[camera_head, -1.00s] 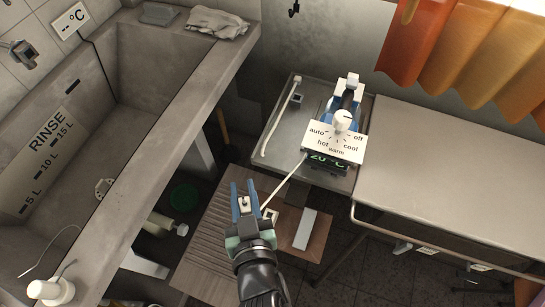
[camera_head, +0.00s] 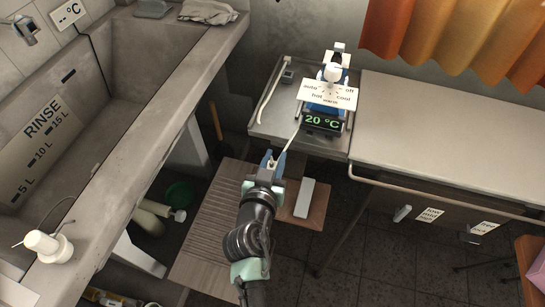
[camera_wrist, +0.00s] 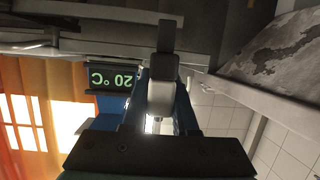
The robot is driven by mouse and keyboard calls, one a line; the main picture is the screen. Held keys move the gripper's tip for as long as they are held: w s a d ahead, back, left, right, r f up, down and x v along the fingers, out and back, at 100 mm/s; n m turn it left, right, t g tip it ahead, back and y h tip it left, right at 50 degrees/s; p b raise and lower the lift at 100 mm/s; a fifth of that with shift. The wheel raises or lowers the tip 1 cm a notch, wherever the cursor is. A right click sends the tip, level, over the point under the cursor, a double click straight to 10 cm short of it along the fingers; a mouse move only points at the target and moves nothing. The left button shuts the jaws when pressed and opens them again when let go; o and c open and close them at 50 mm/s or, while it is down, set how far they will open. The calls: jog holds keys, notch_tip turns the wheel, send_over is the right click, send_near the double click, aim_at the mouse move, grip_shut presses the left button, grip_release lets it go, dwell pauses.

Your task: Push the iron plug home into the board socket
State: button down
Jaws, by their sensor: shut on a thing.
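My gripper (camera_head: 275,162) is shut on a small pale plug, which shows between the blue fingers in the wrist view (camera_wrist: 161,98). A white cord (camera_head: 290,140) runs from near the gripper up to the blue iron (camera_head: 325,106), which has a dial plate and a green 20 °C display. A small grey box with a dark face (camera_head: 287,76), possibly the socket, sits on the metal board (camera_head: 262,120), beyond and apart from my gripper.
A concrete washtub (camera_head: 130,135) is on the left. A wooden slatted stand (camera_head: 210,235) is below my arm, with a pale bar (camera_head: 304,198) on it. A wide pale table (camera_head: 450,130) fills the right. A white rod (camera_head: 270,92) lies along the board's left side.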

jog(key=w, duration=0.2)
jog(key=w+m+h+b, duration=0.1)
jog(key=shift+w+a+f, duration=0.3)
notch_tip(320, 180, down, 6)
jog(key=b, duration=0.6)
jog(key=shift+s+r, duration=0.1)
jog(key=shift+r, duration=0.05)
jog(key=shift+f+b, duration=1.75)
jog(key=shift+b, duration=0.85)
dwell(1.3)
jog(key=c, duration=0.7)
grip_release()
jog(key=shift+o, duration=0.5)
jog(key=p+v, duration=0.2)
jog(key=v, duration=1.1)
jog(key=shift+p, duration=0.35)
